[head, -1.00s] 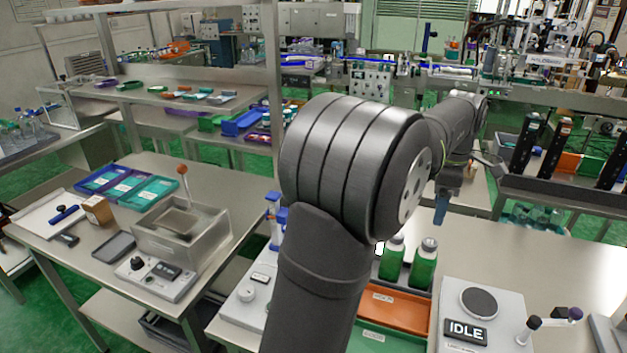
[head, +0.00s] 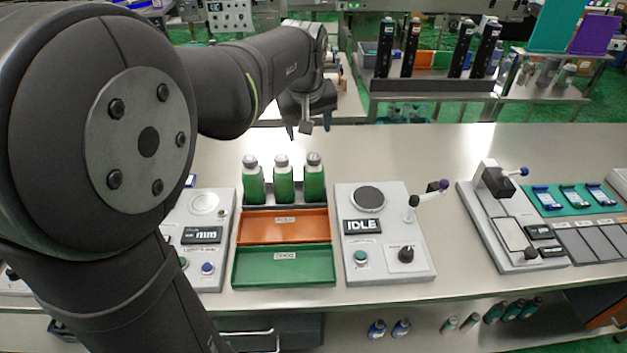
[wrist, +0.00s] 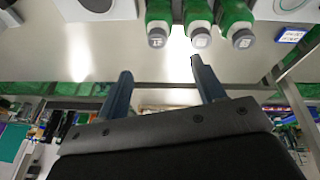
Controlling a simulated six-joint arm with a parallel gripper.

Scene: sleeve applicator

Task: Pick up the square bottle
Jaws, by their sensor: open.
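Three green bottles with grey caps stand upright side by side behind an orange tray: the left one (head: 253,186), the middle one (head: 283,184) and the right one (head: 314,182). I cannot tell which is the square bottle; their bodies look alike at this size. My gripper (head: 309,129) is open and empty, pointing down above the table behind the bottles and apart from them. In the wrist view its two fingers (wrist: 161,70) are spread wide with nothing between them. The left (wrist: 158,22), middle (wrist: 198,22) and right (wrist: 238,22) bottles show at the top edge there.
An orange tray (head: 284,234) and a green tray (head: 283,279) lie in front of the bottles. A device with an IDLE display (head: 362,227) stands close to their right, another with a display (head: 201,235) to their left. The table behind the bottles (head: 400,150) is clear.

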